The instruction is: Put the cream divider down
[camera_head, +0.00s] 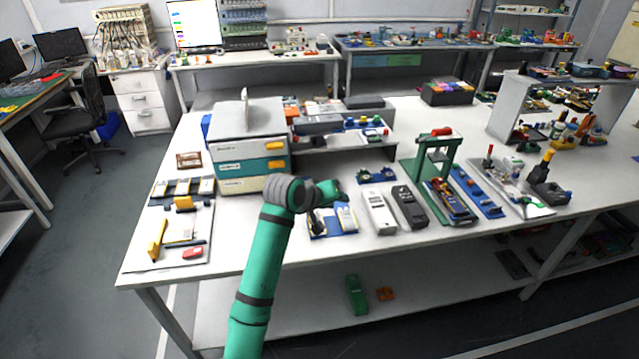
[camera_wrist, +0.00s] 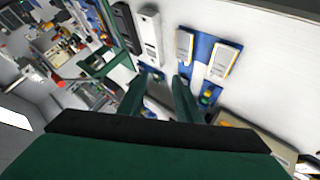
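A thin pale upright piece (camera_head: 244,108) stands on top of the grey drawer box (camera_head: 225,150) in the head view. It may be the cream divider, but I cannot tell for sure. My gripper (camera_head: 332,190) is right of the drawer box, above the bench, with no divider visible in it. In the wrist view my gripper (camera_wrist: 162,78) has its two green fingers apart, with a clear gap and nothing seen between the tips. The bench and its items show beyond them.
A blue pad (camera_head: 350,232) with pale flat pieces lies below my gripper. A white meter (camera_head: 378,213) and a dark meter (camera_head: 409,207) lie to its right, then a green press (camera_head: 435,150). A grey shelf (camera_head: 345,138) stands behind. The front bench strip is mostly clear.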

